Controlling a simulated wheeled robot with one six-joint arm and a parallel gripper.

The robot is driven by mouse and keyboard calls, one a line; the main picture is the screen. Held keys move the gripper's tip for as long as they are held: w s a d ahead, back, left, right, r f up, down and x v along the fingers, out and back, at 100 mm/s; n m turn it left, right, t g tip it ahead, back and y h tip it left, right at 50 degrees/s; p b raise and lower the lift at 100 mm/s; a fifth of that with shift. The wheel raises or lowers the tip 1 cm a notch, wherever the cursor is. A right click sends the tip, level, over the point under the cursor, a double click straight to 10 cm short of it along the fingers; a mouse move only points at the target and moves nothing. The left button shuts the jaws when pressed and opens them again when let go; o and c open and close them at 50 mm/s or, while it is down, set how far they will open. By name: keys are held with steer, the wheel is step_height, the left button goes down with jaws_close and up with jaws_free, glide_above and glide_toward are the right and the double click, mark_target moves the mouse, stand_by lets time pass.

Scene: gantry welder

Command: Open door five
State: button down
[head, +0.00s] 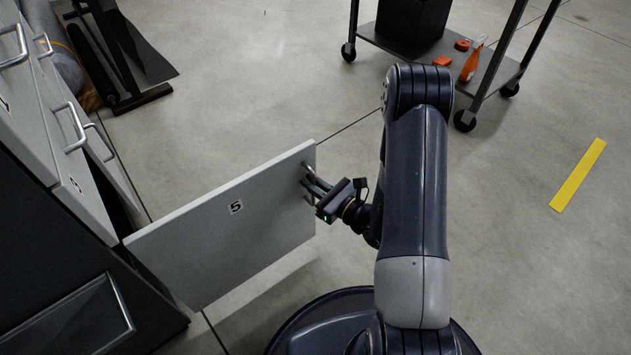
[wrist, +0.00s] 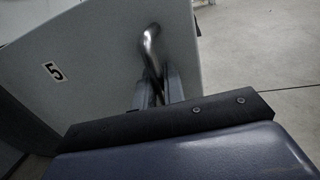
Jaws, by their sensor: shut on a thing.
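Door five (head: 225,225) is a light grey panel marked with a black "5". It stands swung out from the cabinet at the left, wide open. In the wrist view door five (wrist: 110,75) fills the upper left. Its metal bar handle (wrist: 151,48) is near the door's free edge. My gripper (head: 312,187) is at that free edge, shut on the handle. In the wrist view my gripper's fingers (wrist: 159,90) close around the lower part of the handle. In the head view the gripper hides part of the handle.
The cabinet (head: 75,195) at the left has more drawers with bar handles. A wheeled cart (head: 400,48) with an orange spray bottle (head: 472,62) stands at the top right. A yellow floor strip (head: 578,174) lies at the right. The floor between is clear.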

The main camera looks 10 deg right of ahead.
steer(key=c, duration=1.6)
jaws_free()
steer(key=p+v, duration=0.2)
steer(key=v, duration=0.9)
steer(key=shift+w+a, duration=0.1)
steer(key=shift+b+x, duration=1)
steer(key=shift+x, duration=4.35)
